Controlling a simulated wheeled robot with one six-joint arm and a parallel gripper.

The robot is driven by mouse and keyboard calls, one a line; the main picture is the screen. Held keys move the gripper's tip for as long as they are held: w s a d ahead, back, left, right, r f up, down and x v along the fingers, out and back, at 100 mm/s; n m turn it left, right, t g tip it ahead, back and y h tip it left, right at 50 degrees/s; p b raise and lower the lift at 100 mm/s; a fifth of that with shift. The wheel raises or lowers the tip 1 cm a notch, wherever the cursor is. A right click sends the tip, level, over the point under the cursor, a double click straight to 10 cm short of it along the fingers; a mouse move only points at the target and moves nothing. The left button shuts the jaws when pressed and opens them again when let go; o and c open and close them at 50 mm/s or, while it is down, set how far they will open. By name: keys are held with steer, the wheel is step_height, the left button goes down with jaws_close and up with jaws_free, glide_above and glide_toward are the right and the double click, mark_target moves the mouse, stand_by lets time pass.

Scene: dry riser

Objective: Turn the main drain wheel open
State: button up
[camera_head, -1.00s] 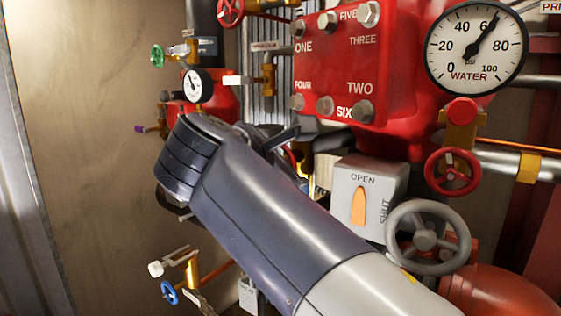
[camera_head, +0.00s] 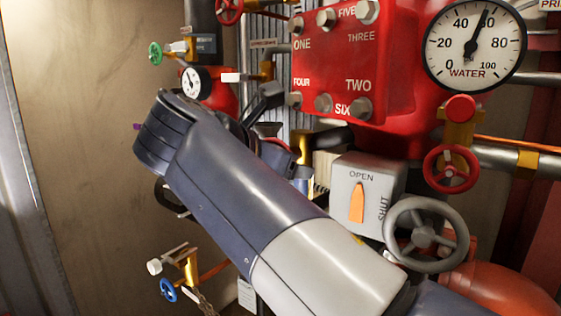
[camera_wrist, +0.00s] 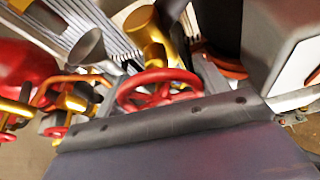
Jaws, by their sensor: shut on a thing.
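A red handwheel (camera_wrist: 158,90) on a brass valve (camera_wrist: 150,38) is at my gripper in the wrist view. My gripper (camera_wrist: 160,105) is shut on the wheel's near side, and its dark body hides the lower rim. No label shows on this wheel.
A grey handwheel (camera_head: 427,234) sits beside the grey OPEN/SHUT box (camera_head: 345,205). Another red wheel (camera_head: 451,169) is at right. A red plate (camera_head: 340,60) stands above my arm. A blue-wheeled valve (camera_head: 168,290) is at lower left. The beige wall (camera_head: 80,110) is bare.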

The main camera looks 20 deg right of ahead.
steer(key=o, duration=1)
steer(key=shift+a, duration=0.1)
steer(key=v, duration=1)
steer(key=shift+s+a+r+b, duration=0.15)
steer(key=shift+s+a+b, duration=0.1)
steer(key=shift+b, duration=0.1)
steer(key=shift+d, duration=0.1)
steer(key=x, duration=1)
steer(key=shift+w+d+p, duration=0.25)
steer(key=shift+w+p, duration=0.05)
steer(key=shift+p, duration=0.05)
